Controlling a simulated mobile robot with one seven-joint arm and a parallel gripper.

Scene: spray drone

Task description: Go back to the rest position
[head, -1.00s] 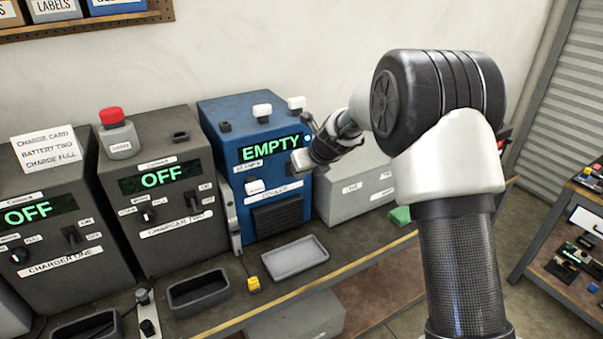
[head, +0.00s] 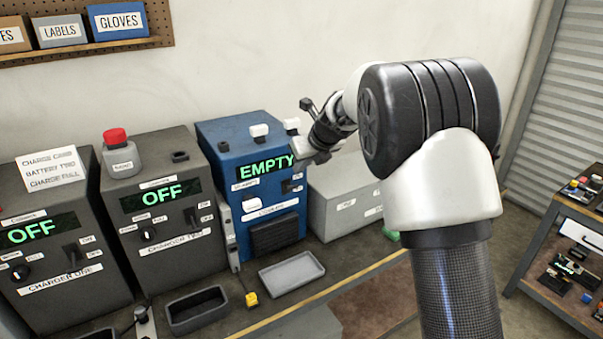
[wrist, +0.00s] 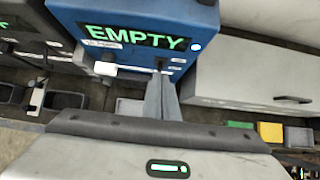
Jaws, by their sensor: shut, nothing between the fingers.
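My gripper (head: 312,152) is in front of the upper right part of the blue cooler (head: 226,147), whose display reads EMPTY. In the wrist view my gripper (wrist: 162,80) shows its two grey fingers closed together with nothing between them. They point toward the cooler (wrist: 135,14), apart from it as far as I can tell. The head view shows little of the fingers, because the forearm and wrist cover part of that area.
Charger one (head: 50,250) and charger two (head: 160,205) stand left of the cooler, both reading OFF. A grey case (head: 338,200) stands to its right. A grey tray (head: 291,273), a dark bin (head: 197,309) and a yellow item (head: 251,299) are along the bench front.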

